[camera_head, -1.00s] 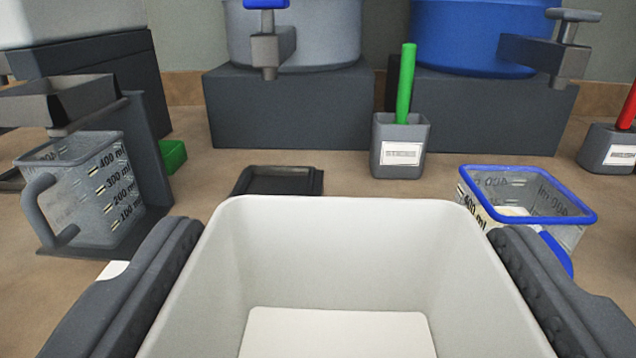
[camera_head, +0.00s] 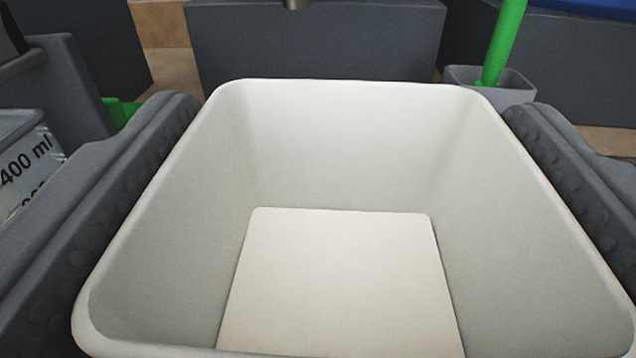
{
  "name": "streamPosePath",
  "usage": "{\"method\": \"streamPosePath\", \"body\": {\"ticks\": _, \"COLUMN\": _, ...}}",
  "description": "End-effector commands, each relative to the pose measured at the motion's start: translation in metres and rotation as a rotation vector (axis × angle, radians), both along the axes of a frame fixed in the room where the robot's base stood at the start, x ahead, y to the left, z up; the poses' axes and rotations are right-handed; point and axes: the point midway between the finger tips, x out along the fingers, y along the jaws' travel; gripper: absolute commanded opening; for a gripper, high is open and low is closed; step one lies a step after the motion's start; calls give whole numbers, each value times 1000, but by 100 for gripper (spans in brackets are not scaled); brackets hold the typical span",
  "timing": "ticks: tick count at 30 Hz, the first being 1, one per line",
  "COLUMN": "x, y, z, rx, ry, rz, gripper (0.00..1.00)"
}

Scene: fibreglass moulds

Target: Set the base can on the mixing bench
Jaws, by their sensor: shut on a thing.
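The base can is most likely the white, square, open-topped container (camera_head: 340,140) that fills the middle of the view. It is empty inside, with a flat pale floor. My gripper (camera_head: 360,120) is shut on it, with one dark grey finger against its left wall and one against its right wall. The mixing bench's brown top shows only in small patches, at the back left (camera_head: 172,78) and at the right edge. The container hides most of the bench, and its underside is out of sight, so I cannot tell whether it touches the bench.
A dark grey block (camera_head: 315,50) stands just behind the container. A grey holder (camera_head: 490,84) with a green stick (camera_head: 504,40) is at the back right. A clear measuring jug (camera_head: 25,165) and a grey stand (camera_head: 60,85) are close on the left, with a green object (camera_head: 120,112) behind.

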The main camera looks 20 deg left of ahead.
Motion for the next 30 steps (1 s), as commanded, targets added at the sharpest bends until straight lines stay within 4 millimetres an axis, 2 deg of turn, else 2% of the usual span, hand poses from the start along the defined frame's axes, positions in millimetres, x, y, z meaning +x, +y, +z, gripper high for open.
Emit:
{"method": "streamPosePath", "body": {"ticks": 5, "x": 2, "y": 1, "z": -7, "rx": 0, "ry": -1, "rz": 0, "gripper": 5}}
{"method": "streamPosePath", "body": {"ticks": 12, "x": 1, "y": 1, "z": -36, "rx": -1, "ry": 1, "rz": 1, "gripper": 5}}
{"method": "streamPosePath", "body": {"ticks": 23, "x": 1, "y": 0, "z": -36, "rx": -1, "ry": -1, "rz": -1, "gripper": 5}}
{"method": "streamPosePath", "body": {"ticks": 24, "x": 1, "y": 0, "z": -36, "rx": 0, "ry": 0, "rz": -1, "gripper": 87}}
{"method": "streamPosePath", "body": {"ticks": 25, "x": 1, "y": 0, "z": -36, "rx": 0, "ry": 0, "rz": -1, "gripper": 96}}
{"method": "streamPosePath", "body": {"ticks": 26, "x": 1, "y": 0, "z": -36, "rx": 0, "ry": 0, "rz": -1, "gripper": 98}}
{"method": "streamPosePath", "body": {"ticks": 30, "x": 2, "y": 0, "z": -37, "rx": 0, "ry": 1, "rz": -1, "gripper": 98}}
